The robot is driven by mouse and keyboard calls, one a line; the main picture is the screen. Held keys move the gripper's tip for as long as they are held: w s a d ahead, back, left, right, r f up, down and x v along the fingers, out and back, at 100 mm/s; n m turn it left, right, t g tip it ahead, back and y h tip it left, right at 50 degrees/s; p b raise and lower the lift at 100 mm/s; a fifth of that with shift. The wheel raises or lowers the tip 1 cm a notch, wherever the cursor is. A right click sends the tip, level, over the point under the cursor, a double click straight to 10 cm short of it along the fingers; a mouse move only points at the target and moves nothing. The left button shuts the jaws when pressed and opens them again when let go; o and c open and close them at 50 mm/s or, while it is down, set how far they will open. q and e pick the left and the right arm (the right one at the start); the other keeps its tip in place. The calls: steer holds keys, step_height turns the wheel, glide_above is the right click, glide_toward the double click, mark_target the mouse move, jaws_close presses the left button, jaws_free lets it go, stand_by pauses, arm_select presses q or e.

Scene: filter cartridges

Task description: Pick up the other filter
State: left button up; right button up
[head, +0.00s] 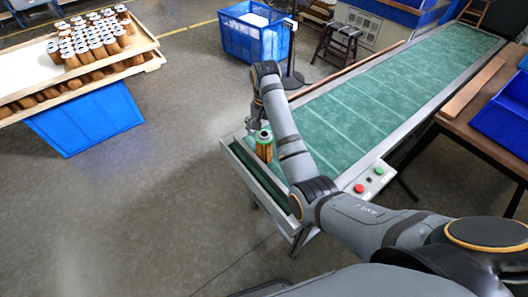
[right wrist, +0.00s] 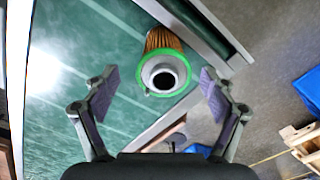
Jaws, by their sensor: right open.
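A filter (head: 264,152) with a brown pleated body and a green rim stands on the green conveyor belt (head: 400,88), close to its near end. In the right wrist view the same filter (right wrist: 165,42) shows its green rim and the dark hole of its pale cap. My right gripper (head: 253,124) is at the filter in the head view, partly hidden behind my own arm. In the right wrist view the right gripper (right wrist: 157,82) is open, with one finger on each side of the filter and a gap on both sides. My left gripper is not in view.
Many more filters (head: 90,38) stand in a wooden tray (head: 30,68) above a blue bin (head: 85,118) at the left. A control box (head: 369,181) with red and green buttons sits at the belt's edge.

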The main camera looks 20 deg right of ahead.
steer(key=shift+w+f+b, duration=0.2)
steer(key=shift+f+b, duration=0.2)
steer(key=shift+f, duration=0.75)
steer(key=f, duration=0.3)
steer(key=f+p, duration=0.1)
steer(key=shift+w+f, duration=0.25)
steer(key=shift+w, duration=0.05)
steer(key=shift+f, duration=0.15)
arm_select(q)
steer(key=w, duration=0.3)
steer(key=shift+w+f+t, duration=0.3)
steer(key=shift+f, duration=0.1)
arm_select(e)
steer(key=c, duration=1.3)
